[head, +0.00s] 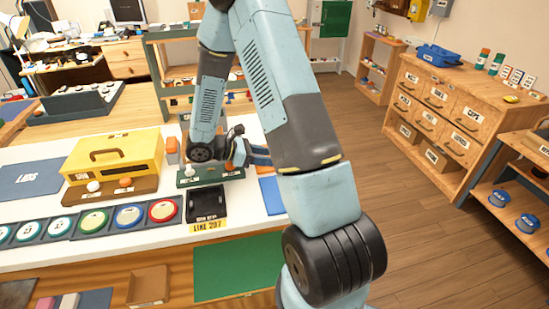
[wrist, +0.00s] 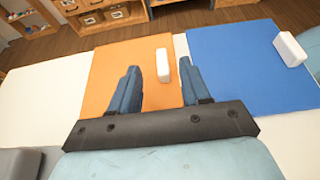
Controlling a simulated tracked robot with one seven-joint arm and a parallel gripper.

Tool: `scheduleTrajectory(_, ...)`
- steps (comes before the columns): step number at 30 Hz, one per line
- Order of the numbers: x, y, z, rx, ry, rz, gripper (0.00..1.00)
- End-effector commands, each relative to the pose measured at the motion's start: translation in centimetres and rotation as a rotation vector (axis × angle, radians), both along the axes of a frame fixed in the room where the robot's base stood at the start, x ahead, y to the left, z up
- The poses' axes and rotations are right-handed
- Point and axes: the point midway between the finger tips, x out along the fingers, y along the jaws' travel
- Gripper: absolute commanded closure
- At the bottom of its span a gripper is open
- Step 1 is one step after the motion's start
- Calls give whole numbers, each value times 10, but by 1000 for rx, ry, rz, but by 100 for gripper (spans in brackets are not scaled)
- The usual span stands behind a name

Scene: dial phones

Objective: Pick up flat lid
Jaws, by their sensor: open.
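My gripper (wrist: 159,72) is open, its two blue fingers apart over an orange mat in the wrist view. Nothing is held between them. A small white flat piece (wrist: 163,65) on the orange mat (wrist: 108,68) shows between and just beyond the fingertips; it may be the flat lid, but no label shows. A second white block (wrist: 290,48) lies at the right edge of the blue mat (wrist: 230,70). In the head view my gripper (head: 262,153) is partly hidden by my arm, and the white piece is not clear there.
A yellow box (head: 115,155), a row of round coloured dials (head: 130,215) and a black tray (head: 206,203) stand on the white table in the head view. A small dark green stand (head: 210,176) is close to my gripper. Drawers (head: 435,115) stand at the right.

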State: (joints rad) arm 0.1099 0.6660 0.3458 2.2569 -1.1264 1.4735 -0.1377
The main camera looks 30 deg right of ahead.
Motion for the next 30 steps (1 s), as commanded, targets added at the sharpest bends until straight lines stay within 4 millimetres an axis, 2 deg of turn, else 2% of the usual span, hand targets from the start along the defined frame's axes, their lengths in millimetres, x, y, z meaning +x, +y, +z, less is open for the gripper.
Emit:
scheduleTrajectory(12, -12, -40, -18, 0, -1, -1, 53)
scheduleTrajectory(21, -12, -43, -19, 0, -2, -1, 53)
scheduleTrajectory(30, -12, -43, -19, 0, -1, 0, 81)
